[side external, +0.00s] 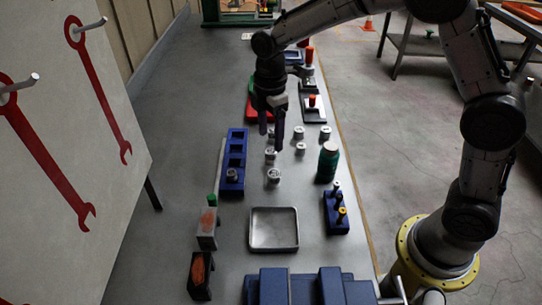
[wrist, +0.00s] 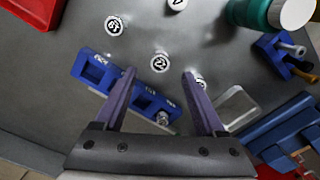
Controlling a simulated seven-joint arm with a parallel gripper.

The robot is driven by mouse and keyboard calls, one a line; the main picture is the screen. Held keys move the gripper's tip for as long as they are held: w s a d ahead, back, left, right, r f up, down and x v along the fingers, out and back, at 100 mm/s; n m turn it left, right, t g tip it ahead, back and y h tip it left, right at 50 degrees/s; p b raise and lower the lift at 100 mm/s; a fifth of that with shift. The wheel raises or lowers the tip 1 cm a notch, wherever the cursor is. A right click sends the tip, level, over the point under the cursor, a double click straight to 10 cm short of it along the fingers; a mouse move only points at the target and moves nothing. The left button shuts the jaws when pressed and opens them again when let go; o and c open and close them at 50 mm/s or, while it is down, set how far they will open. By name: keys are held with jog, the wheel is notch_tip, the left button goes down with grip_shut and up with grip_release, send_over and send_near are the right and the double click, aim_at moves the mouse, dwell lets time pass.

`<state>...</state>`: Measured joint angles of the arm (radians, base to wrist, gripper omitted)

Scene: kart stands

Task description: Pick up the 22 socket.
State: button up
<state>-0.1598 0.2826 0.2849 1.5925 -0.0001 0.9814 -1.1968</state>
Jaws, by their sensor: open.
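A round silver socket (wrist: 159,62) with a white top and dark digits that look like 22 stands upright on the table. In the wrist view it sits between and just beyond my fingertips. In the side view it seems to be the socket (side external: 270,154) just below my gripper (side external: 271,140). My gripper (wrist: 158,75) is open and empty, pointing down above the table. Another socket (wrist: 114,25) stands farther up and left, one (wrist: 177,4) is cut by the top edge, and one (wrist: 200,83) is partly hidden behind the right finger.
A blue rack (side external: 236,146) with a socket in its near slot lies left of the sockets. A metal tray (side external: 274,246), a blue tool holder (side external: 335,222) and a red tray (side external: 258,113) are also on the table.

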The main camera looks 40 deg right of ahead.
aim_at(272, 150)
jog(key=shift+d+f, duration=0.2)
jog(key=shift+f, duration=2.05)
grip_shut()
